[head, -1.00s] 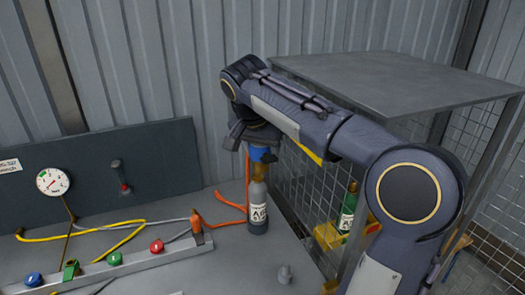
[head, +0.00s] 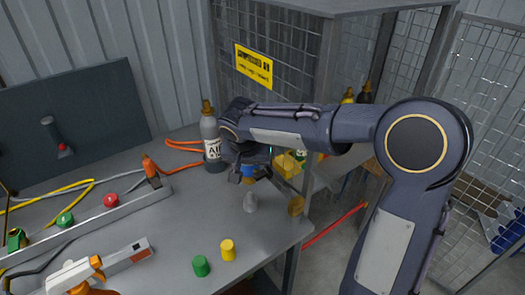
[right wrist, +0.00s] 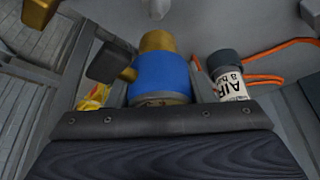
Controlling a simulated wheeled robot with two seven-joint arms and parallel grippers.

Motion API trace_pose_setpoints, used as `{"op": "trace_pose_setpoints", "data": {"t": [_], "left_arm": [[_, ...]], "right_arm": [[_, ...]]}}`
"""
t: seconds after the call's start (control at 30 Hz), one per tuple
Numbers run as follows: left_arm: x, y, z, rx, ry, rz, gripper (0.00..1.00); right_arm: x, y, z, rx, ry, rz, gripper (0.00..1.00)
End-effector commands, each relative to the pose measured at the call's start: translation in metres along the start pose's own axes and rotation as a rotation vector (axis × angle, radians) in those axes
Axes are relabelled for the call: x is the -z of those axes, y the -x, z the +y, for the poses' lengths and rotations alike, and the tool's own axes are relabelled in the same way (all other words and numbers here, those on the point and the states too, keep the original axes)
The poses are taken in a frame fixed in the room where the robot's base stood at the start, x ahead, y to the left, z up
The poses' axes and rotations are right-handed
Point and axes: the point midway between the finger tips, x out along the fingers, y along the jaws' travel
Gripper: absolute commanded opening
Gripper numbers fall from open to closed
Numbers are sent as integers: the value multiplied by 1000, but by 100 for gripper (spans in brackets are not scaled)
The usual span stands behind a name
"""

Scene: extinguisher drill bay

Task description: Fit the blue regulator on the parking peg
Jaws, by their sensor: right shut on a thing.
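The blue regulator (head: 249,172) is in my right gripper (head: 248,176), which is shut on it above the bench; the jaws partly cover it. In the right wrist view the regulator (right wrist: 160,76) shows its blue body with a brass end and side stub. The grey parking peg (head: 250,203) stands upright on the bench just below the regulator, apart from it. The peg's tip (right wrist: 158,8) shows at the top of the right wrist view.
The grey AIR bottle (head: 212,140) with a bare brass top stands behind my right gripper. Green (head: 201,266) and yellow (head: 228,250) caps stand near the bench's front. A mesh cage (head: 275,60) rises behind.

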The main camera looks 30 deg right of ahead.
Motion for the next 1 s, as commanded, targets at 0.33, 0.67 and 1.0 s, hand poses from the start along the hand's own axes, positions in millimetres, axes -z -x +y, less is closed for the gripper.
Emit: {"op": "trace_pose_setpoints", "data": {"t": [0.33, 0.67, 1.0], "left_arm": [[-5, -10, -5, 0, 0, 1, 36], [-10, -20, -9, 0, 0, 1, 36], [-11, -21, -10, 0, 0, 1, 36]], "right_arm": [[-8, -18, -1, 3, 4, 1, 24], [-15, -36, -1, 2, 2, 0, 24], [-16, -37, -1, 3, 2, 1, 24]]}}
